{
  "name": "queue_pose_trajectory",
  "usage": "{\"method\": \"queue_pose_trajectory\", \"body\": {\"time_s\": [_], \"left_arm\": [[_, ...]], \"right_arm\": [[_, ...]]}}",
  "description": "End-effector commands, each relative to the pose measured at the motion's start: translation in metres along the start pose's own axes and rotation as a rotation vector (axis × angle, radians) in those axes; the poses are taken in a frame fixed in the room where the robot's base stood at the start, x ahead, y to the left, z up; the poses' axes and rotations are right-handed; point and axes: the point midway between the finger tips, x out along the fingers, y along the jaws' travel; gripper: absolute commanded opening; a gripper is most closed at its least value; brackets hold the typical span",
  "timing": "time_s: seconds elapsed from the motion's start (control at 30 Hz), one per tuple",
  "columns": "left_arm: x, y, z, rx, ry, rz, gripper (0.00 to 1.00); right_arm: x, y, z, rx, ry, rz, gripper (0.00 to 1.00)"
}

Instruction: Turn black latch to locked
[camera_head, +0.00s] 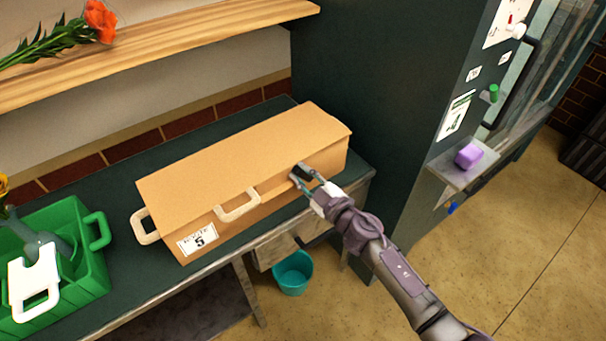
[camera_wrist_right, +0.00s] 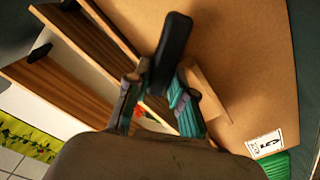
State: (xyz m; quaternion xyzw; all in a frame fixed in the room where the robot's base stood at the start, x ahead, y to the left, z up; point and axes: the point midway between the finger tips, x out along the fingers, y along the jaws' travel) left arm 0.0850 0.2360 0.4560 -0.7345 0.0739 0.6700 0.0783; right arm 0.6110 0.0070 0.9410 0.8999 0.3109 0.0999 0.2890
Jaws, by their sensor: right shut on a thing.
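The black latch (camera_wrist_right: 171,52) is a dark bar on the front of a tan cardboard box (camera_head: 240,160), near the box's right end. My right gripper (camera_head: 305,179) is at the latch, with its fingers shut on it. In the right wrist view the gripper's fingers (camera_wrist_right: 160,100) hold the lower part of the latch, and its upper part sticks out past them. The latch's base and any lock marking are hidden by the gripper. The box lid is down. My left gripper is not in view.
The box stands on a dark counter (camera_head: 110,235). A tall dark cabinet (camera_head: 385,100) rises close to the right. A wooden shelf (camera_head: 150,50) with an orange flower (camera_head: 100,20) is above. A teal bucket (camera_head: 293,272) stands below.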

Motion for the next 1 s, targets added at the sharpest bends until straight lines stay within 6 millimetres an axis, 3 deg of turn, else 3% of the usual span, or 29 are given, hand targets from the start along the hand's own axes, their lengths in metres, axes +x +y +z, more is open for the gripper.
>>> {"method": "queue_pose_trajectory", "body": {"time_s": [0.23, 0.27, 0.4, 0.77, 1.0], "left_arm": [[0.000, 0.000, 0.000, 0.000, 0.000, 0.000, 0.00], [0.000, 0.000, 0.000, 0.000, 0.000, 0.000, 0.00], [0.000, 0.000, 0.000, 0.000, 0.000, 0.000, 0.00], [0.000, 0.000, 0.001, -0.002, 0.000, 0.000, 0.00], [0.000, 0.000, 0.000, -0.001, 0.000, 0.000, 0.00]], "right_arm": [[0.000, 0.000, 0.001, 0.001, -0.001, 0.000, 0.00], [0.000, 0.000, 0.001, 0.001, -0.001, 0.000, 0.27], [0.000, 0.000, 0.000, 0.001, -0.001, 0.000, 0.48], [0.001, 0.003, -0.004, -0.002, 0.002, -0.001, 0.48], [0.000, 0.022, -0.029, -0.009, 0.006, 0.000, 0.48]]}}
